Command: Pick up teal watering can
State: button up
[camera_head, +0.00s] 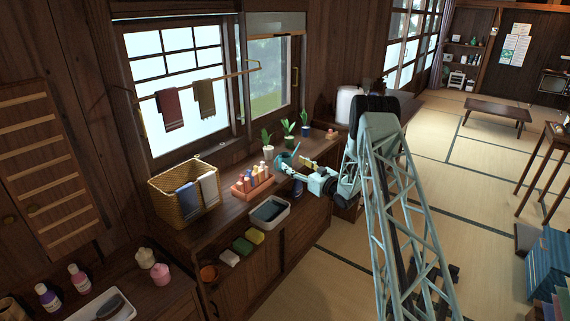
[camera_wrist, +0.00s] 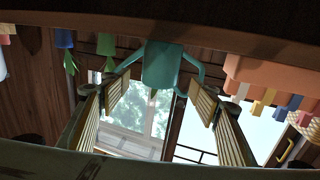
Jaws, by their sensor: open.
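The teal watering can (camera_head: 286,161) stands on the wooden counter below the windows, in front of the small potted plants. In the wrist view, which looks upside down, its teal body (camera_wrist: 162,64) shows upper middle, with a thin curved part on each side. My gripper (camera_head: 299,167) is beside the can in the head view and partly overlaps it. In the wrist view my gripper (camera_wrist: 160,98) is open, its two ribbed yellowish pads apart to the left and right. The can appears between and beyond the fingertips. I cannot tell whether either finger touches it.
An orange rack of bottles (camera_head: 252,184) stands close left of the can. Potted plants (camera_head: 267,147) stand close behind.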

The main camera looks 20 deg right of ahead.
aim_at(289, 161)
jog(key=shift+b+x, duration=0.4)
jog(key=shift+x, duration=1.85)
jog(key=c, duration=1.1)
